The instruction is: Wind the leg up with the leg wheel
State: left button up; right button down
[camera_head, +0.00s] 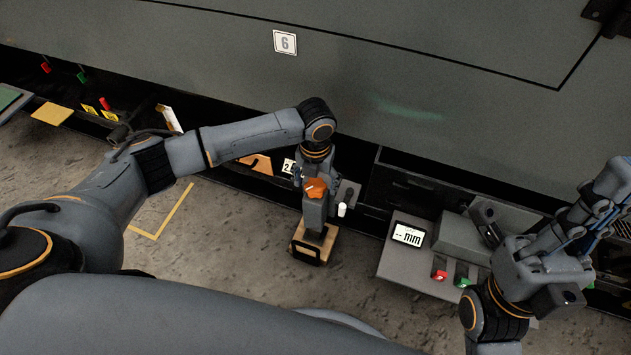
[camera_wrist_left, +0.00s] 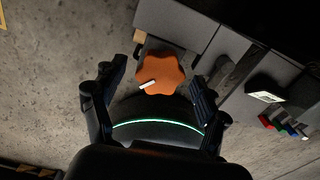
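The leg wheel (camera_wrist_left: 162,74) is an orange, lobed knob with a small white handle. In the head view the wheel (camera_head: 314,188) sits on a grey leg (camera_head: 314,212) with a wooden foot block (camera_head: 314,246) on the floor. My left gripper (camera_head: 314,178) is over the wheel. In the left wrist view its two fingers (camera_wrist_left: 158,80) are spread, one on each side of the wheel, with visible gaps, so it does not grip it. My right gripper (camera_head: 588,215) is at the right of the head view, away from the wheel; its finger opening is unclear.
A grey panel with a "-- mm" display (camera_head: 408,234), a red button (camera_head: 439,275) and a green button (camera_head: 463,282) stands right of the leg. A large grey enclosure wall (camera_head: 400,95) marked 6 rises behind. Yellow tape (camera_head: 165,213) lies on the floor at left.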

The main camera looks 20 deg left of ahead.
pick_arm(q)
jog(key=c, duration=1.1)
